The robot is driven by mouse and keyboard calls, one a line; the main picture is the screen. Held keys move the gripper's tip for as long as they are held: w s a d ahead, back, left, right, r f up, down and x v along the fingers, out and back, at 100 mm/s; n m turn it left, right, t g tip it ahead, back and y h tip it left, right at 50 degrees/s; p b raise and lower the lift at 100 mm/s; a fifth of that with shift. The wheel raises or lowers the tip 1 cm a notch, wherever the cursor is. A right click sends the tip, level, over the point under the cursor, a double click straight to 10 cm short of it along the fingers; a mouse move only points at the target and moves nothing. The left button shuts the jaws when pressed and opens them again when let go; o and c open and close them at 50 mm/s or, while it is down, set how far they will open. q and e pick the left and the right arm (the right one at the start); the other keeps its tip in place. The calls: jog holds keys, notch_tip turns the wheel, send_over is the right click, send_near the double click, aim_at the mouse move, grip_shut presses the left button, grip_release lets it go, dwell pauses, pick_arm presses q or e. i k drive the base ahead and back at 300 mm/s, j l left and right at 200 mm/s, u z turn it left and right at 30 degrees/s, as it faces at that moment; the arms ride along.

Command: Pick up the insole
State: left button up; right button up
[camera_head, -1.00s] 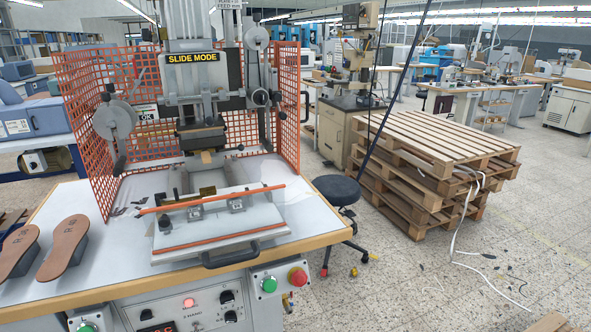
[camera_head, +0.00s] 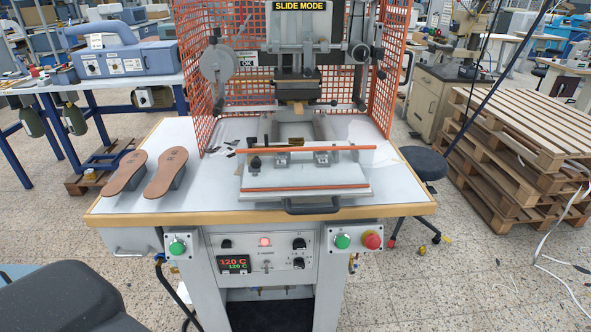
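Two brown insoles lie side by side at the left of the white work table (camera_head: 215,197). The left insole (camera_head: 124,173) and the right insole (camera_head: 167,171) each rest tilted on a dark grey support. The foil stamping press (camera_head: 298,90) stands at the middle of the table. Its slide-out bed (camera_head: 300,176) has an orange bar across it and a black handle at the front. Neither of my grippers shows in the head view.
An orange mesh guard (camera_head: 200,70) surrounds the press. A black chair (camera_head: 62,300) fills the lower left corner. A black stool (camera_head: 424,163) and stacked pallets (camera_head: 520,150) stand at the right. Green and red buttons sit on the table's front panel. The table is clear around the insoles.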

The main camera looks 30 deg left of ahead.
aim_at(132, 163)
jog(key=u, duration=1.95)
